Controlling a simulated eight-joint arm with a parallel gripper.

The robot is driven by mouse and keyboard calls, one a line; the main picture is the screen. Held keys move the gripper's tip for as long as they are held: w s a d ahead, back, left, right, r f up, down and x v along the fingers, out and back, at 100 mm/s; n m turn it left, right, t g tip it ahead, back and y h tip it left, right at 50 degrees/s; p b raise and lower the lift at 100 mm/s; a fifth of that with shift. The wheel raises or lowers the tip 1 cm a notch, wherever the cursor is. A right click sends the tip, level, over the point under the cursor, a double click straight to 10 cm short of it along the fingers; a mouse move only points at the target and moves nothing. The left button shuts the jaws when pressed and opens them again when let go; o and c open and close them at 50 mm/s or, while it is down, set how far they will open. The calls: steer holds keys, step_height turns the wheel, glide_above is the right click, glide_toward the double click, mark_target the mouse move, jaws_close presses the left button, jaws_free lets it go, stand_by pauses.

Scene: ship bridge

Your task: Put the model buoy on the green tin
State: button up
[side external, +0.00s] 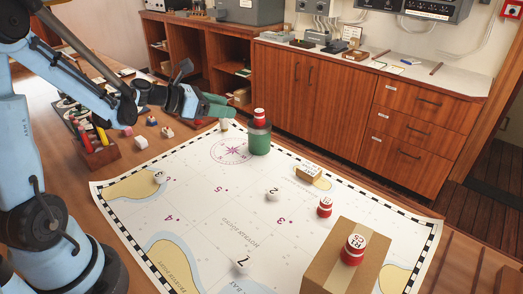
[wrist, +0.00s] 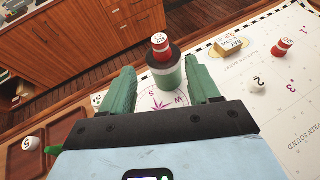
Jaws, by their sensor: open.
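The green tin (side external: 260,143) stands upright on the chart, with a dark upper part. A red-and-white model buoy (side external: 260,117) stands upright on top of it. In the wrist view, the tin (wrist: 167,78) and the buoy (wrist: 160,47) show just beyond my fingertips. My gripper (side external: 222,105) is open and empty, its green fingers left of the tin and above the chart. In the wrist view, my gripper's fingers (wrist: 161,64) are spread to either side of the tin's line. Two similar red-and-white buoys are in view: one (side external: 325,207) on the chart, one (side external: 352,250) on a cardboard box.
The cardboard box (side external: 322,262) stands at the front right. White numbered balls (side external: 272,195) and a tan block (side external: 309,173) lie on the chart (side external: 205,195). A wooden pen holder (side external: 99,154) is at the left. The chart's middle has free room.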

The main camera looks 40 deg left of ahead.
steer(key=s+d+m+g+y, duration=0.2)
steer(key=s+d+m, duration=0.3)
steer(key=m, duration=1)
steer(key=s+d+m+g+y, duration=0.3)
steer(key=s+d+m, duration=0.3)
steer(key=s+m, duration=0.4)
steer(key=m, duration=0.6)
steer(key=shift+s, duration=0.25)
